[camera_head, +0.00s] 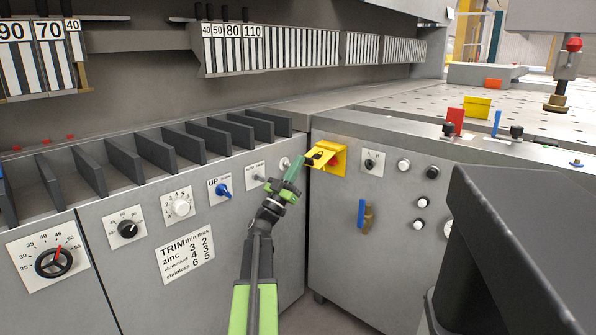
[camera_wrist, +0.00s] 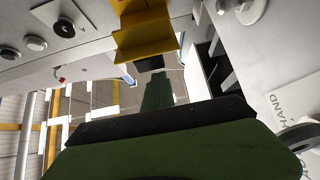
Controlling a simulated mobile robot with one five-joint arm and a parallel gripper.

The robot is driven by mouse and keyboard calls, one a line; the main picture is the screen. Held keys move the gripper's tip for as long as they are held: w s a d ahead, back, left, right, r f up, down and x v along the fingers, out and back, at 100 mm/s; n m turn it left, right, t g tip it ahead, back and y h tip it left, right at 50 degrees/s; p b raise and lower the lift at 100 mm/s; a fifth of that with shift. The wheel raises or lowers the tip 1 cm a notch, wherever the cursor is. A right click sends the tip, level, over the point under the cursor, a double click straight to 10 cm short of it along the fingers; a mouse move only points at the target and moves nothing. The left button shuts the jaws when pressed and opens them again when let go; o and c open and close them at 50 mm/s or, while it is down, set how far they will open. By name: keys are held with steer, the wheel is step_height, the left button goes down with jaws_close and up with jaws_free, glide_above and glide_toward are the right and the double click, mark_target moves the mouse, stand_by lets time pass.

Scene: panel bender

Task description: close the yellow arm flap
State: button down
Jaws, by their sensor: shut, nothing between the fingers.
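The yellow arm flap (camera_head: 319,158) is on the right-hand grey cabinet, near its left corner and top edge. It stands out from its yellow backing (camera_head: 339,158) and carries a dark marking, so it looks open. My gripper (camera_head: 299,167) is shut and empty, just left of the flap; I cannot tell whether it touches. In the wrist view the yellow flap (camera_wrist: 146,45) is at the top centre, beyond my green fingers (camera_wrist: 157,92). What lies behind the flap is mostly hidden.
A black knob (camera_head: 369,164) and a white button (camera_head: 403,165) sit right of the flap. A blue-handled valve (camera_head: 362,212) is below. The left cabinet has a blue UP knob (camera_head: 222,190) and a white dial (camera_head: 181,207). Dark dividers (camera_head: 154,150) line its top.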

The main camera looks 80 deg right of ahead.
steer(key=shift+s+d+f+b, duration=0.25)
steer(key=shift+s+f+b, duration=0.3)
steer(key=shift+s+f, duration=0.25)
steer(key=s+d+f+b, duration=0.4)
steer(key=d+f+b, duration=0.4)
steer(key=shift+s+d+f+b, duration=0.2)
steer(key=shift+d+b, duration=0.1)
steer(key=w+a+f+m+g+b, duration=0.1)
steer(key=w+a+f+g+b, duration=0.1)
steer(key=a, duration=0.5)
step_height(320, 180, down, 3)
steer(key=w+b, duration=0.1)
steer(key=b, duration=0.2)
steer(key=shift+w+r, duration=0.15)
steer(key=shift+w, duration=0.25)
